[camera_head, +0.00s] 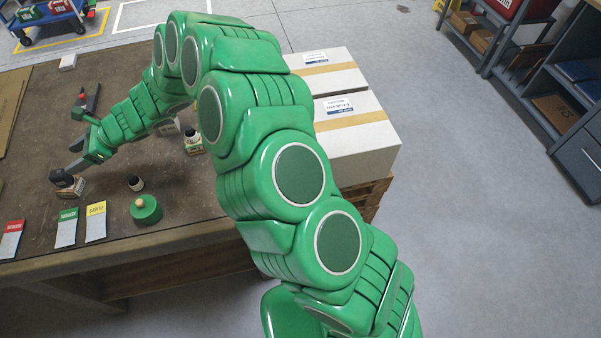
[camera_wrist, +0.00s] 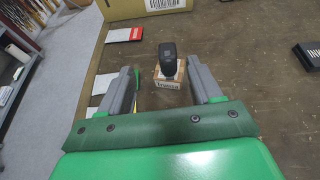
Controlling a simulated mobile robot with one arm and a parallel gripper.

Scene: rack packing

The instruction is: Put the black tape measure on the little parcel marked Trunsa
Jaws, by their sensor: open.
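A black rounded thing that looks like the tape measure (camera_head: 61,178) rests on a small cardboard parcel (camera_head: 73,190) at the left of the table. In the wrist view the black tape measure (camera_wrist: 168,60) stands on the small parcel (camera_wrist: 167,84), whose printed label is too small to read. My gripper (camera_head: 73,157) is open and empty, just behind and above them in the head view. In the wrist view, the parcel and tape measure show between the two grey fingers of my gripper (camera_wrist: 163,74), apart from both. I cannot tell which parcel is marked Trunsa.
On the table (camera_head: 170,190) are a dark little jar (camera_head: 135,183), a green disc with a wooden knob (camera_head: 146,210), red (camera_head: 12,239), green (camera_head: 66,228) and yellow (camera_head: 96,222) cards, and another small parcel (camera_head: 194,148) bearing a dark item. White cartons (camera_head: 355,140) stand at the right.

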